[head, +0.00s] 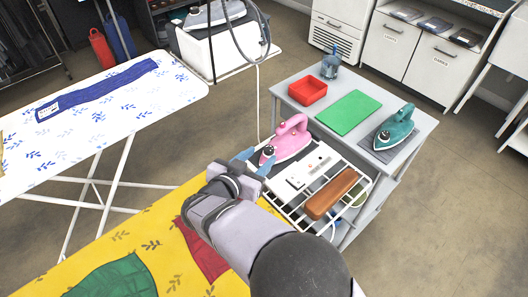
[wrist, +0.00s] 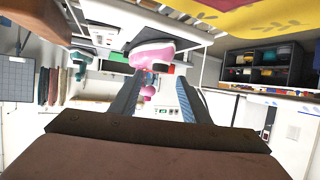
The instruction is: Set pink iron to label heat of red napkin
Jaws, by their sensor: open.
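In the wrist view, the pink iron (wrist: 150,53) shows tilted just beyond my gripper (wrist: 158,80), with nothing visibly held between the fingers. The red napkin (head: 208,262) lies on the yellow ironing board (head: 165,227), partly hidden by my arm. Its heat label cannot be seen.
A brown wooden block (head: 332,194) lies on the rack close to the iron. The grey table (head: 310,115) holds a red tray (head: 307,91), a green mat (head: 348,112) and a teal iron (head: 396,128). A green cloth (head: 118,278) lies on the yellow board.

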